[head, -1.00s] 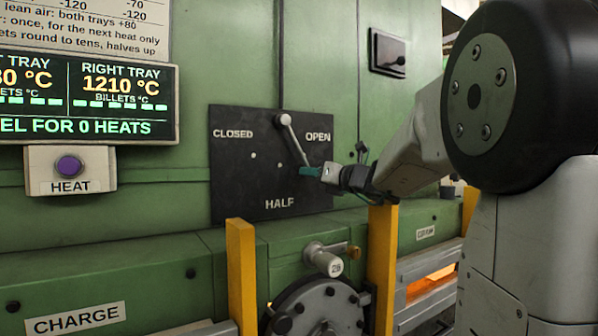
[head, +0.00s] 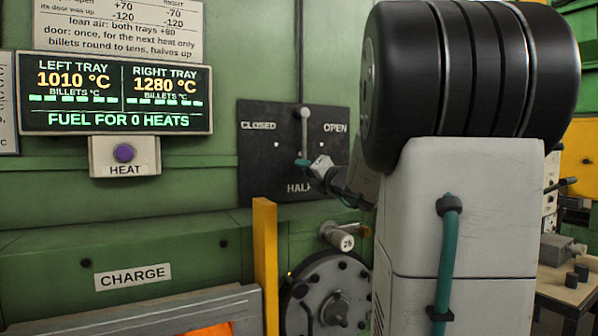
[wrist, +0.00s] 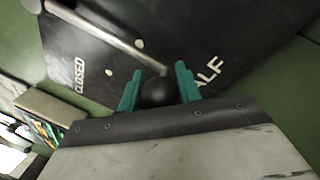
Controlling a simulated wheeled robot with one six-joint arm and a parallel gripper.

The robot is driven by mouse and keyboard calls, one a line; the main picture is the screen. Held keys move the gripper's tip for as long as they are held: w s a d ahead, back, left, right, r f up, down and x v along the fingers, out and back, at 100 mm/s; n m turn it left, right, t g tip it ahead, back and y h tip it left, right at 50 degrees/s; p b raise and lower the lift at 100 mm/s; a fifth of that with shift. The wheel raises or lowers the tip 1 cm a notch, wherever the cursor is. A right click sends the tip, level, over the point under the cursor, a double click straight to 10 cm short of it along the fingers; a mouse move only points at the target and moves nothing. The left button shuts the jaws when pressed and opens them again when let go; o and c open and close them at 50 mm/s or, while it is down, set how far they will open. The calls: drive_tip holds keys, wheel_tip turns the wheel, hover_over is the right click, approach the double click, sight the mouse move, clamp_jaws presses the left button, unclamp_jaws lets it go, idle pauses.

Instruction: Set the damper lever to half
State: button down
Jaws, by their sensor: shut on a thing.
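The damper lever (head: 304,130) is a pale rod on a dark plate (head: 262,180) marked CLOSED, OPEN and HALF. It hangs about straight down from its pivot, pointing toward HALF. My gripper (head: 302,163) is at the lever's lower end. In the wrist view the teal fingers of my gripper (wrist: 158,90) stand on both sides of the lever's black knob (wrist: 157,93), shut on it. The lever's rod (wrist: 105,32) runs up and left from there. My arm covers the end of the HALF label in the head view.
A screen (head: 115,95) reads left tray 1010 °C, right tray 1280 °C and fuel for 0 heats. A HEAT button (head: 124,153) is below it. A yellow post (head: 265,262), a handle marked 28 (head: 338,236) and a round dark wheel (head: 325,298) stand below the plate.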

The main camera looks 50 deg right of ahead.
idle(0.3)
drive_tip(key=c, duration=1)
unclamp_jaws()
drive_tip(key=shift+o, duration=0.2)
drive_tip(key=shift+v, duration=3.95)
drive_tip(key=shift+a, duration=0.15)
